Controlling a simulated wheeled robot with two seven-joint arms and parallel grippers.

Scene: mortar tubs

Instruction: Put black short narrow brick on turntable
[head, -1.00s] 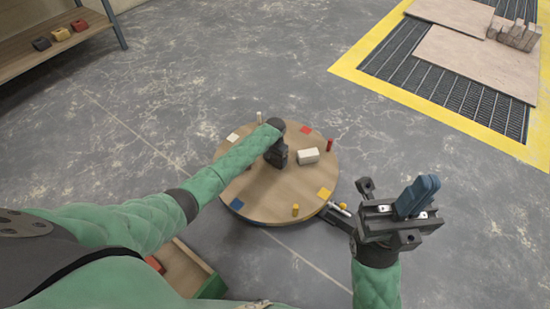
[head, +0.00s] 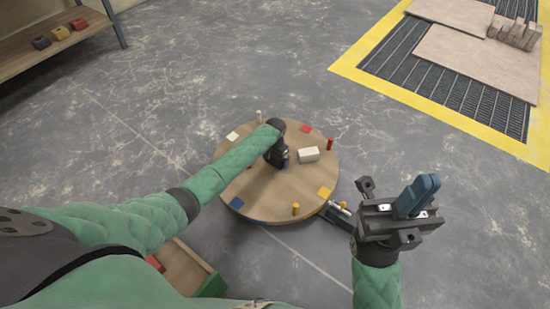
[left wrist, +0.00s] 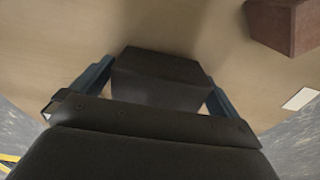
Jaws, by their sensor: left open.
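The black brick (left wrist: 160,75) sits on the wooden turntable (head: 262,200); in the left wrist view, bare turntable wood (left wrist: 60,55) lies behind it. My left gripper (left wrist: 158,88) is open, with one blue finger on each side of the brick. In the head view my left gripper (head: 280,158) is over the middle of the turntable, and I cannot tell the brick apart from it there. My right gripper (head: 418,195) is off to the right of the turntable, its blue fingers together and nothing seen between them.
A white brick (head: 308,154) lies right of my left gripper. A reddish-brown brick (left wrist: 285,25) stands nearby. Coloured patches and white, red (head: 329,144) and yellow (head: 295,209) pegs ring the edge. A box (head: 185,270) is below left; a shelf (head: 50,45) holds bricks.

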